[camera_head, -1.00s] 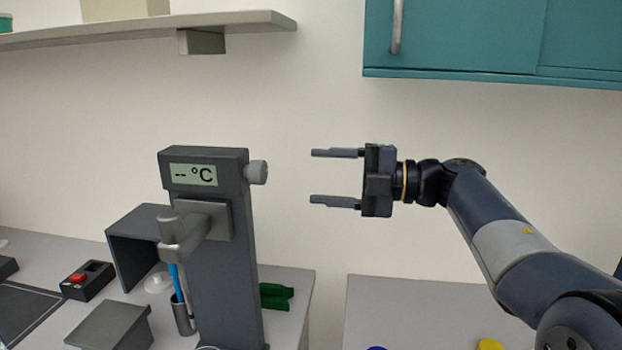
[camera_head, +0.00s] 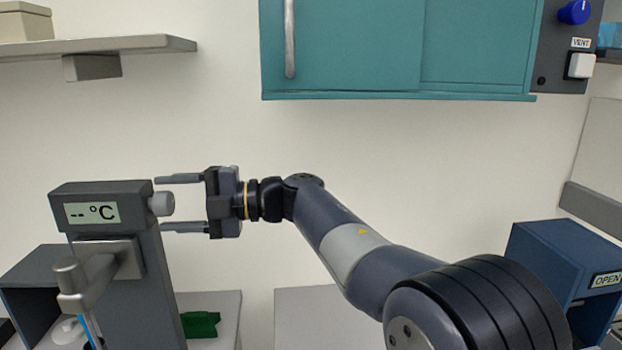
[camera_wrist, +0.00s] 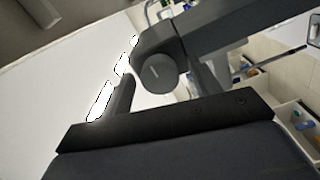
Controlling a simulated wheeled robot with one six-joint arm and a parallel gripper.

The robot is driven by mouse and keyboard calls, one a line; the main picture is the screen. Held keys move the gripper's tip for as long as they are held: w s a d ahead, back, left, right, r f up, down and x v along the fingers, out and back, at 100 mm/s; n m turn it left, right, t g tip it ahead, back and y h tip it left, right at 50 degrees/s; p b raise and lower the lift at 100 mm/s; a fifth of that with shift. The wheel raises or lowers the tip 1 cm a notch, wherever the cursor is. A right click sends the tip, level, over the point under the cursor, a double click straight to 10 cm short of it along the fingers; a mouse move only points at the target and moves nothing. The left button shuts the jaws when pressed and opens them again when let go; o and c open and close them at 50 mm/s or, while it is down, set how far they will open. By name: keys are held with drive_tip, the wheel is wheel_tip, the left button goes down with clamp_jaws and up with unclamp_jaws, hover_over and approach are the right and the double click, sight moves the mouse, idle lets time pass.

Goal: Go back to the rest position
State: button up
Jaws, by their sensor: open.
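My gripper (camera_head: 180,204) is open and empty in the head view. Its two fingers point left, toward the grey knob (camera_head: 161,203) on the side of the dark grey thermometer stand (camera_head: 165,285). In the picture the fingers lie just above and below the knob; I cannot tell how far apart in depth they are. The stand's display (camera_head: 91,213) reads "-- °C". In the wrist view, a dark rounded knob-like part (camera_wrist: 158,73) on a grey body shows close in front of the camera.
A teal cupboard (camera_head: 345,50) hangs above my arm. A shelf (camera_head: 130,45) juts out at upper left. A blue box marked OPEN (camera_head: 555,255) stands at right. A vent panel (camera_head: 562,60) is at upper right. A green object (camera_head: 200,324) lies on the bench behind the stand.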

drive_tip(key=shift+s+a+r, duration=0.1)
drive_tip(key=shift+a, duration=0.4)
drive_tip(key=shift+d, duration=0.1)
